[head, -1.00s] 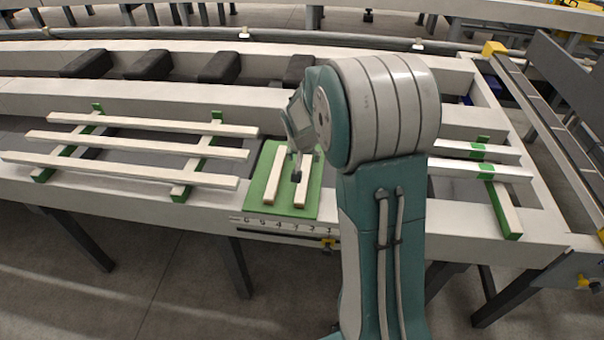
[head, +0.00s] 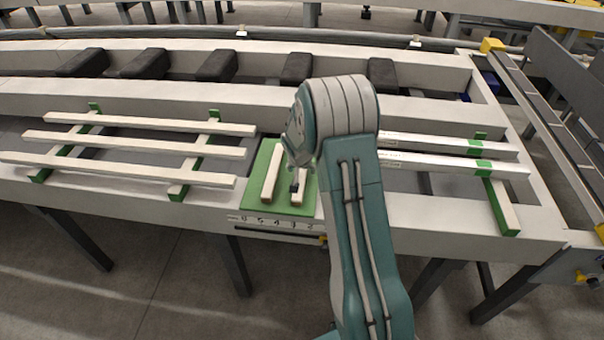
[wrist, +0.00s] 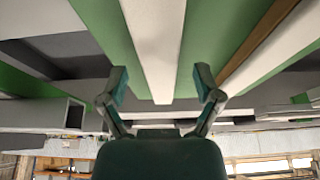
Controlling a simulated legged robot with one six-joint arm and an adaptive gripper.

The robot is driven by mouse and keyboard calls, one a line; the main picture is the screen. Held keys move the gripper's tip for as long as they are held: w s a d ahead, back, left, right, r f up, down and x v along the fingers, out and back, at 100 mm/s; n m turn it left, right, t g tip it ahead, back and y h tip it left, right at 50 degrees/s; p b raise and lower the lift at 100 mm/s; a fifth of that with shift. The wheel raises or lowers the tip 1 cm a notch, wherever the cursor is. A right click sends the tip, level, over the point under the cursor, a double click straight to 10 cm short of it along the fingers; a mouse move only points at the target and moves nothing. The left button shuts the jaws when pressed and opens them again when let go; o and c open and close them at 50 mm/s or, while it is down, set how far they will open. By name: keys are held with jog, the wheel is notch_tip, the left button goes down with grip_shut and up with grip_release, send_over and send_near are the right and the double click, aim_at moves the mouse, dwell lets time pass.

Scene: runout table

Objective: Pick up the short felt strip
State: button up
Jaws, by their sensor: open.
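Two short pale strips lie side by side on a green mat (head: 254,190) at the front edge of the table in the head view. The left strip (head: 271,175) is clear to see; the right strip (head: 297,199) is partly hidden by my gripper (head: 295,186). I cannot tell from their surface which one is felt. In the wrist view my gripper (wrist: 162,95) is open, with one finger on each side of a pale strip (wrist: 155,45). The other strip (wrist: 275,45), with a brown side, is to the right there. Whether the fingers touch the strip is unclear.
Long pale bars (head: 135,145) lie across green supports on the left. More bars (head: 450,160) lie on the right, beyond my arm. Dark blocks (head: 217,66) sit in a row behind. A numbered scale (head: 270,222) runs along the front edge below the mat.

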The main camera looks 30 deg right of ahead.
jog(key=shift+w+f, duration=0.15)
jog(key=shift+f, duration=0.3)
jog(key=shift+c, duration=0.3)
grip_shut()
jog(key=shift+r, duration=0.1)
